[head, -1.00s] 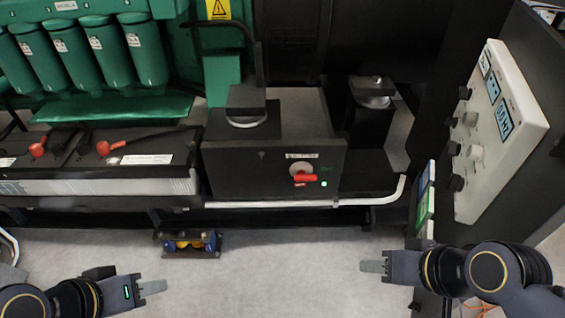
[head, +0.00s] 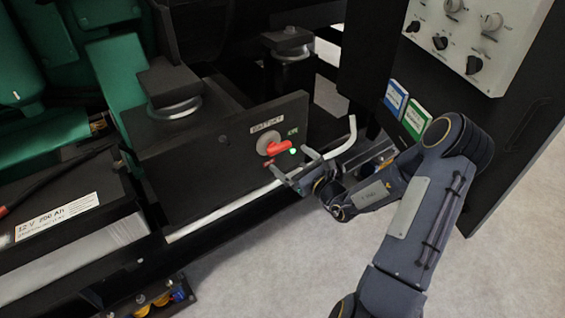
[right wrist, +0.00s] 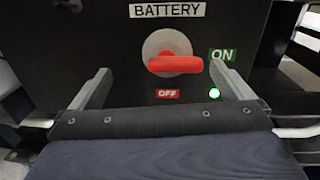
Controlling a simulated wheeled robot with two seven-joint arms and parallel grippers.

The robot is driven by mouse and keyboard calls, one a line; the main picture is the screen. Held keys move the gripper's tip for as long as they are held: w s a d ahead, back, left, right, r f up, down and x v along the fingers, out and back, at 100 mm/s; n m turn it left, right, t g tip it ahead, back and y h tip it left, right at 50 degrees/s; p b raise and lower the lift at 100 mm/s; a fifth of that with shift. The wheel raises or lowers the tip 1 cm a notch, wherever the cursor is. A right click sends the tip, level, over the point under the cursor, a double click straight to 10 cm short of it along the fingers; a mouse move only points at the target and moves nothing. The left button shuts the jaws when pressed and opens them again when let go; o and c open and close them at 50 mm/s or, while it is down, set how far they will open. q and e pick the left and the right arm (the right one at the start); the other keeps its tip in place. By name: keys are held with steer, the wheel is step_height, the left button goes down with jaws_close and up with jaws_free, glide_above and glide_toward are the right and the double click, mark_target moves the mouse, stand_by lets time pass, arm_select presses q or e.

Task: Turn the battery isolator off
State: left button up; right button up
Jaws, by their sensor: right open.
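The battery isolator is a red handle (head: 279,147) on a pale round plate, on the front of a black box (head: 215,150). In the right wrist view the red handle (right wrist: 175,64) lies level, its right end toward the green ON label (right wrist: 222,54). The red OFF label (right wrist: 167,94) is below it, and a green lamp (right wrist: 214,94) is lit. My right gripper (head: 296,167) is open just in front of the handle. In the right wrist view its two fingers stand apart, left and right of the handle, with no contact visible. My left gripper is out of view.
A white pipe (head: 230,205) runs along the box's lower edge and bends up at the right. A control panel (head: 475,35) and blue and green booklets (head: 396,98) are at the right. A battery (head: 75,235) is at the left. The floor in front is clear.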

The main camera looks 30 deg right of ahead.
mark_target(282, 149)
steer(key=shift+m+h, duration=0.8)
steer(key=w, duration=0.2)
steer(key=w+f, duration=0.1)
steer(key=w, duration=0.2)
steer(key=w+d+f+b, duration=0.1)
steer(key=w, duration=0.1)
steer(key=shift+w, duration=0.4)
steer(key=shift+c, duration=0.3)
